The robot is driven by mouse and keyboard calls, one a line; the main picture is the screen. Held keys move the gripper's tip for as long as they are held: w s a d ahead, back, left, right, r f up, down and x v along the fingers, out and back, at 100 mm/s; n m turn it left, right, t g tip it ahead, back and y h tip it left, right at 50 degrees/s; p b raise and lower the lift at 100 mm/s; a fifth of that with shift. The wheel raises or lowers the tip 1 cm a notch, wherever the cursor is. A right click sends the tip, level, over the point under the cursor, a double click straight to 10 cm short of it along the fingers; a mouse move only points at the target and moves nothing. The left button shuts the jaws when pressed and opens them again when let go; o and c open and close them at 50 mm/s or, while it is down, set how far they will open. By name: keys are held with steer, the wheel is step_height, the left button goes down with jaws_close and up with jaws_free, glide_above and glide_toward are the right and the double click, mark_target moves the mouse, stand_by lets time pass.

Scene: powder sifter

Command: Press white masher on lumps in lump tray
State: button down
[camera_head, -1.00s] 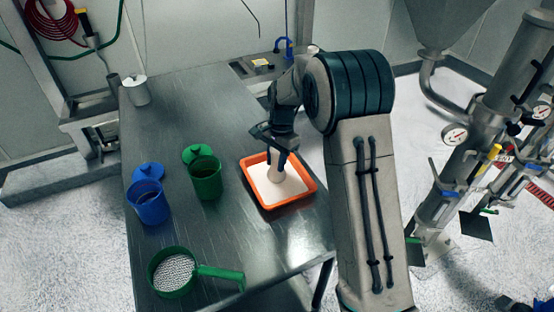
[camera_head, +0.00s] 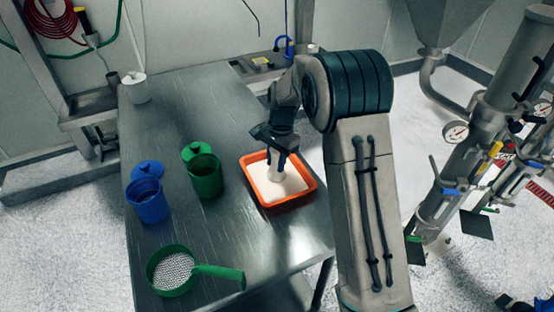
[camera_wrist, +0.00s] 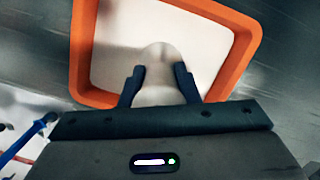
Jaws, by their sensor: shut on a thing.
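The lump tray (camera_head: 305,190) is a square orange tray with white powder in it, on the right part of the metal table. It fills the upper part of the wrist view (camera_wrist: 84,40). The white masher (camera_head: 275,174) stands roughly upright over the powder inside the tray. My gripper (camera_head: 277,153) is shut on the masher from above. In the wrist view both dark fingers (camera_wrist: 160,80) press on the pale masher (camera_wrist: 160,95). The masher's lower end meets or hides in the white powder, and I cannot tell lumps apart.
A green cup (camera_head: 205,178) and a blue cup (camera_head: 148,201) with open lids stand left of the tray. A green sieve (camera_head: 174,271) lies at the front left. A white container (camera_head: 136,88) stands at the back left. The table's middle (camera_head: 180,110) is clear.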

steer(key=shift+f, duration=0.1)
stand_by(0.4)
step_height(320, 180, up, 8)
steer(key=p, duration=0.5)
steer(key=shift+f, duration=0.15)
steer(key=shift+f, duration=0.1)
stand_by(0.5)
